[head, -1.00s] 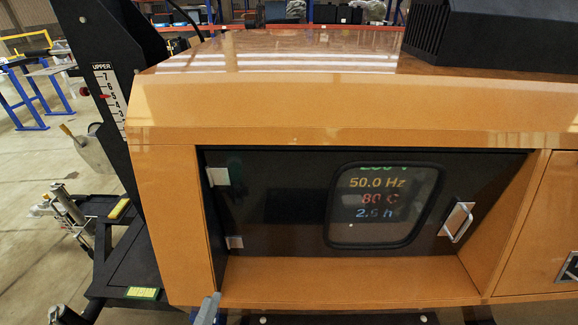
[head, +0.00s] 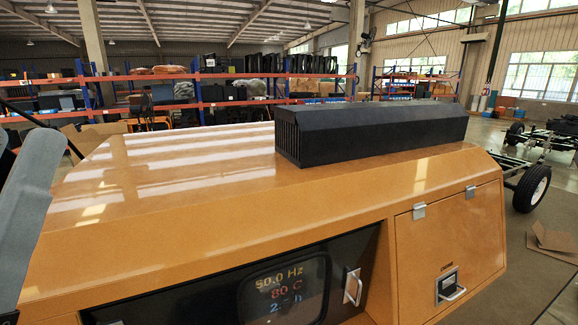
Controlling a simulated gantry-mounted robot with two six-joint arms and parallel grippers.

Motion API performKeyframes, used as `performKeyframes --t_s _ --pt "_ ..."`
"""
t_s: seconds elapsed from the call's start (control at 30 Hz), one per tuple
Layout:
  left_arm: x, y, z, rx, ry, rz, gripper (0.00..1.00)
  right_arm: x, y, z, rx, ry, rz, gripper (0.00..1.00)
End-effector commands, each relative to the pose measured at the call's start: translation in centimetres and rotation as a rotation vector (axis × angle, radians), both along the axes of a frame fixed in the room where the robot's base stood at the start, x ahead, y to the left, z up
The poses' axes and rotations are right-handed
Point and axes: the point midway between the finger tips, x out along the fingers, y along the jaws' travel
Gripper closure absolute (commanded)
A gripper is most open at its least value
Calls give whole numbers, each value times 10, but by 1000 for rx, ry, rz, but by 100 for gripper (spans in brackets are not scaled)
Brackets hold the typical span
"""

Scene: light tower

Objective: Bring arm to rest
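Neither gripper shows in the head view. A smooth grey piece, which looks like part of my own arm, stands at the left edge in front of the orange cabinet (head: 180,215). The cabinet belongs to the light tower and fills the lower half of the view. A dark control panel (head: 180,300) is set into its front. Its lit display (head: 285,285) reads 50.0 Hz, 80 C and a blue line that is partly cut off. A silver handle (head: 352,287) is at the panel's right side.
A long black box (head: 375,130) sits on the cabinet top. A hinged orange door (head: 450,245) with a latch (head: 450,287) is at the right. Storage racks (head: 215,100) stand behind. A wheeled frame (head: 533,185) and cardboard (head: 553,241) are on the floor at right.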

Motion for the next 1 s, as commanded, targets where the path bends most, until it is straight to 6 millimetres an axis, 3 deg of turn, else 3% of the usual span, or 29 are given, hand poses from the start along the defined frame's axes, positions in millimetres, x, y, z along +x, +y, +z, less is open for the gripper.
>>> performKeyframes --t_s 0.03,0.1,0.27,0.7,0.83,1.0 --pt "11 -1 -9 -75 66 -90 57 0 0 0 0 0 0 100" --pt "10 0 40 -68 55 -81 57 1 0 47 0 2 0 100" --pt "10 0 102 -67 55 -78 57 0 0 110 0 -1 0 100" --pt "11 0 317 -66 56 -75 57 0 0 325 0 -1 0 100" --pt "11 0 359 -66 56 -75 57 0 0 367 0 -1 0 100" --pt "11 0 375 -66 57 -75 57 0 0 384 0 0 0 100"
